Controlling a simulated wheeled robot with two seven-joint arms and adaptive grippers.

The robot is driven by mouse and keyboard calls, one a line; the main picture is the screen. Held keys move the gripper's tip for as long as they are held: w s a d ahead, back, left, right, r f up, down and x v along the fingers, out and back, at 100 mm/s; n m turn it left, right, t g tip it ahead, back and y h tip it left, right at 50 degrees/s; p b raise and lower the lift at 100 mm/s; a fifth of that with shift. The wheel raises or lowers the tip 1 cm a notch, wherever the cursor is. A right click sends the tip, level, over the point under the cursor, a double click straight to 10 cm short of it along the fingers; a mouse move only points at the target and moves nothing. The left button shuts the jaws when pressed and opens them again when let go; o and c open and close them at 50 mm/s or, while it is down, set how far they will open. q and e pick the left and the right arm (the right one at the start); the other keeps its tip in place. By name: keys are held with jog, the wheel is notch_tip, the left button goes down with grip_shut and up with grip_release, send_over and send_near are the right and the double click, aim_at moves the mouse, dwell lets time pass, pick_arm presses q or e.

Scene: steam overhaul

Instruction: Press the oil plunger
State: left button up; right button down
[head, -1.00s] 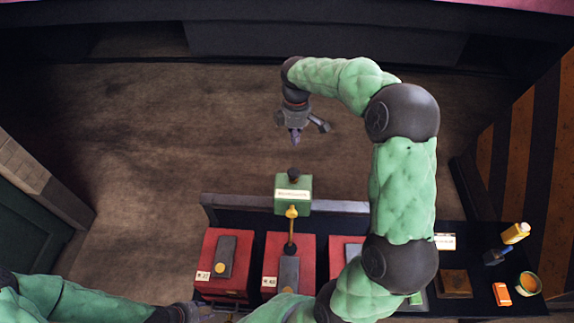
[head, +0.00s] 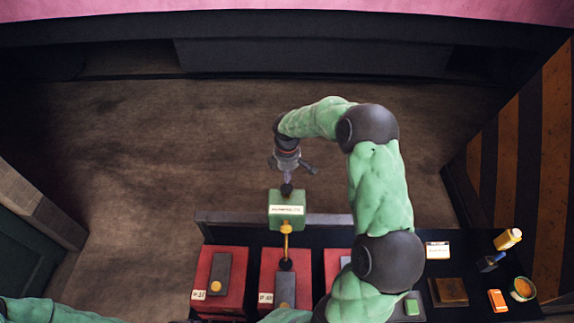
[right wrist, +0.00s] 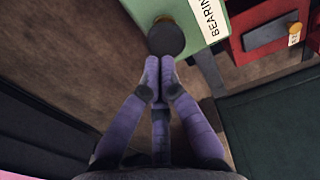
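The oil plunger is a black round knob (head: 286,190) on top of a green oil box (head: 287,223) with a white label, at the table's back edge. In the right wrist view the knob (right wrist: 166,38) stands on a brass stem beside a label that starts "BEARIN". My right gripper (head: 287,178) is just above the knob, pointing down. In the right wrist view its purple fingertips (right wrist: 160,62) are together, with nothing between them, right at the knob's edge. I cannot tell whether they touch it. My left gripper is not in view.
A yellow spout (head: 286,240) hangs below the box, above red blocks (head: 236,285) with grey plates. On the right are a brown block (head: 449,291), a yellow bottle (head: 508,239), an orange item (head: 497,300) and an orange-filled cup (head: 522,289). Floor behind the table is clear.

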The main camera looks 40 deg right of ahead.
aim_at(287, 186)
jog(key=shift+f, duration=1.35)
jog(key=shift+s+f+b, duration=0.1)
jog(key=shift+f+b, duration=0.9)
jog(key=shift+f, duration=0.5)
jog(key=shift+a, duration=0.1)
